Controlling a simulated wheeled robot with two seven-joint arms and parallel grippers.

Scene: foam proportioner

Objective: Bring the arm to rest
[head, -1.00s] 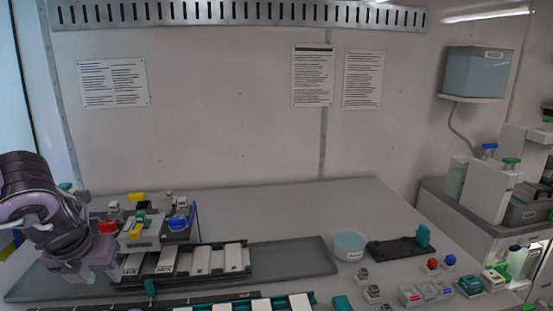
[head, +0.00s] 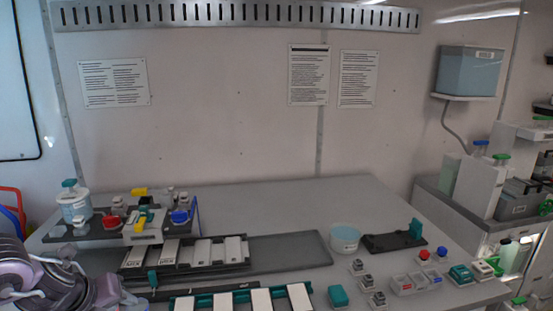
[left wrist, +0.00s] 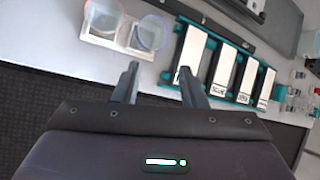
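My left arm (head: 60,282) is at the lower left of the head view, close to the table's left front edge. Its fingertips are not clear there. In the left wrist view my left gripper (left wrist: 157,85) has its two fingers apart with nothing between them. It points over the front of the table, beside a teal rack with white labelled blocks (left wrist: 222,68) and a pair of clear round cups (left wrist: 125,28). My right gripper does not show in either view.
A dark tray with white blocks (head: 240,268) lies on the grey table (head: 290,195). A bottle (head: 74,202) and a small device with a red knob (head: 142,227) stand at the back left.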

